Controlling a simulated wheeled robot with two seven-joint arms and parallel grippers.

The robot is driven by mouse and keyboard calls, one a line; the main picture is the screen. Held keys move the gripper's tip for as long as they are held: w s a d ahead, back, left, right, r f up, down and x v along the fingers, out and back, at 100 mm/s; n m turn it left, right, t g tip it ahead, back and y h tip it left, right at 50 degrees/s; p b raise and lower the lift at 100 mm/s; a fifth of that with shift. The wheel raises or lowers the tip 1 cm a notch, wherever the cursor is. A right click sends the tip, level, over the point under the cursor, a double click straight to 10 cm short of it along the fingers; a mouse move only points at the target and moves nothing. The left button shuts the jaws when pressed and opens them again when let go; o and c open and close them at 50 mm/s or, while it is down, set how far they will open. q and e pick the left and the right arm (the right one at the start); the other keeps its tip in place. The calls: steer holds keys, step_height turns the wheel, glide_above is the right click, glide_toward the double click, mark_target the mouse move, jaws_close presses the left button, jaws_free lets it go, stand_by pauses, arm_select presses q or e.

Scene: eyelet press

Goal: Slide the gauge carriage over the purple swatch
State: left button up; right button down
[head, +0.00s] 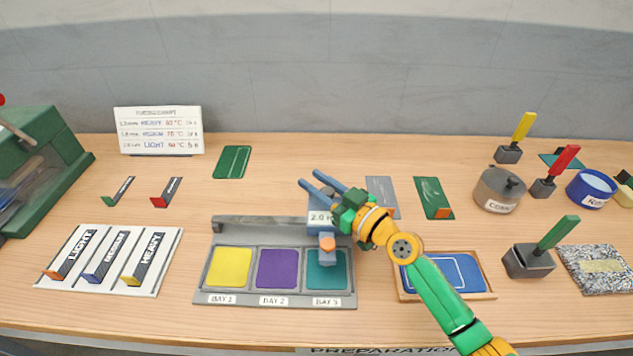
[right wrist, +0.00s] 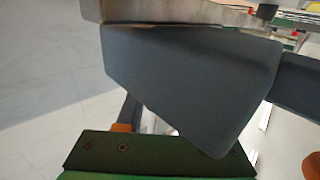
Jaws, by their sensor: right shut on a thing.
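The gauge carriage (head: 319,226) is a blue-grey block with a "2.0" label and an orange-tipped arm. It sits on the grey rail (head: 262,222) toward its right end, and its arm hangs over the teal swatch (head: 338,277). The purple swatch (head: 277,268) lies uncovered in the middle, left of the carriage, with the yellow swatch (head: 229,267) further left. My right gripper (head: 316,181) reaches in from the right and is shut on the carriage; its exact grip is partly hidden. In the right wrist view large dark grey shapes fill the picture. My left gripper is out of view.
A white board (head: 54,284) with LIGHT, MEDIUM and HEAVY strips lies at the left, near a green press (head: 45,160). A wooden tray with a blue pad (head: 490,296) is at the right. Pots and colored-handled stamps stand further right. The rail left of the carriage is clear.

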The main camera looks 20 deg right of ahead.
steer(key=w+a+p, duration=0.2)
steer(key=a, duration=0.7)
steer(key=shift+w, duration=0.3)
steer(key=c, duration=0.5)
jaws_free()
steer(key=shift+c, duration=0.2)
steer(key=v, duration=0.7)
